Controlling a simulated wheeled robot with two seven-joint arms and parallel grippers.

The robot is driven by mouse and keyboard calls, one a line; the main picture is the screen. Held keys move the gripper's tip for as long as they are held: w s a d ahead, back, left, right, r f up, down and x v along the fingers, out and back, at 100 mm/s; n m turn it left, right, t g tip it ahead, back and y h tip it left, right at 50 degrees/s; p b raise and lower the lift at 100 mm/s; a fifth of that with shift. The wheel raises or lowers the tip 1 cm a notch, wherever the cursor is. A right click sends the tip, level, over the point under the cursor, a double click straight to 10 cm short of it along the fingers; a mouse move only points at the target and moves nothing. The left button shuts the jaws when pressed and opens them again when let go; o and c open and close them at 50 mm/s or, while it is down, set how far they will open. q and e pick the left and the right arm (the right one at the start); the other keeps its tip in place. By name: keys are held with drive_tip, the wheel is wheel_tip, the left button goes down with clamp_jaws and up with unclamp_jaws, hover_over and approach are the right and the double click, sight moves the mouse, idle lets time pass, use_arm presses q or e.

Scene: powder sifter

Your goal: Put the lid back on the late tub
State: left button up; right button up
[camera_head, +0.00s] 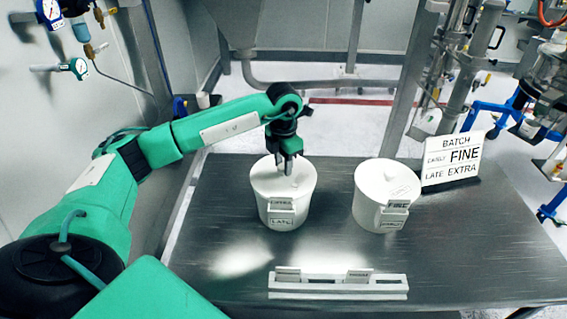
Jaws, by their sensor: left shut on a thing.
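The late tub (264,208) is a white round tub standing left of centre on the table, with a lower label reading LATE and a smaller label above that looks like EXTRA. Its white lid (266,181) is at the tub's mouth and looks level. I cannot tell whether it is fully seated. My left gripper (288,170) points down from above and is shut on the lid's knob, which the fingers mostly hide. My right gripper is not in view.
A second white lidded tub (367,205), labelled FINE, stands to the right. Behind it is a BATCH sign (452,160) reading EARLY FINE, LATE EXTRA. A white rack (338,286) with label cards lies at the front of the metal table (460,250). The table's right side is clear.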

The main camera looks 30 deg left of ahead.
use_arm(q)
drive_tip(key=o, duration=1.5)
drive_tip(key=shift+o, duration=0.2)
drive_tip(key=shift+r, duration=0.15)
drive_tip(key=shift+r+p, duration=1.65)
drive_tip(key=shift+r, duration=1.7)
clamp_jaws()
